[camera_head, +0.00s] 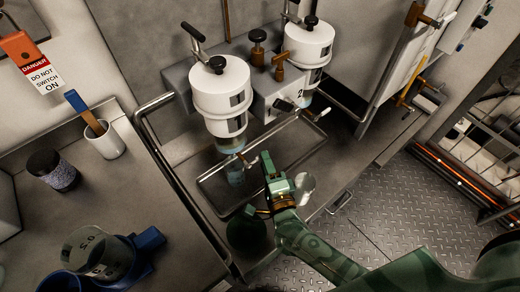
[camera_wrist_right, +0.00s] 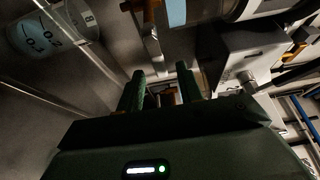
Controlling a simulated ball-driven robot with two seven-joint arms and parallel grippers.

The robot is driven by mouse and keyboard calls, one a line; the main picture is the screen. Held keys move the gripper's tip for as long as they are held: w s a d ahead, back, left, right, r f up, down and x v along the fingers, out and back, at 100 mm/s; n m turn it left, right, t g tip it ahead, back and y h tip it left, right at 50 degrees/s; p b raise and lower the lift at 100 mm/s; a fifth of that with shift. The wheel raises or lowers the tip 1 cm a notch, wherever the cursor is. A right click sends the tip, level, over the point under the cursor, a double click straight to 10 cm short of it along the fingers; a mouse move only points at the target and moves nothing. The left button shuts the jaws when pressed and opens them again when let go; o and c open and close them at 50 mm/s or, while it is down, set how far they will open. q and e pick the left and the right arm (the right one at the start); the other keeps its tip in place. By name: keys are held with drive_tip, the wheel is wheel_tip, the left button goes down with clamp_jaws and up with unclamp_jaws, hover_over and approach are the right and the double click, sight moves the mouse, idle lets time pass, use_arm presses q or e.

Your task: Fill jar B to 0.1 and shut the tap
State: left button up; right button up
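The fill level against the scale is hard to read. My left gripper is out of view.
The tray (camera_head: 214,187) has a raised rim. A second white canister (camera_head: 308,45) stands to the right. On the left bench are a white cup (camera_head: 104,141), a dark jar (camera_head: 52,170) and a clear measuring vessel (camera_head: 98,252). A metal rail (camera_head: 170,170) edges the bench.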

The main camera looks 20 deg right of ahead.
drive_tip(key=w+b, duration=0.1)
drive_tip(key=w, duration=0.4)
drive_tip(key=shift+w+d, duration=0.1)
drive_tip(key=shift+w, duration=0.05)
drive_tip(key=shift+c, duration=0.3)
clamp_jaws()
wheel_tip(320, 180, up, 2)
drive_tip(key=n, duration=0.2)
drive_tip(key=n+t, duration=0.1)
drive_tip(key=n, duration=0.1)
drive_tip(key=shift+t+y+p, duration=0.3)
drive_tip(key=shift+o, duration=0.3)
unclamp_jaws()
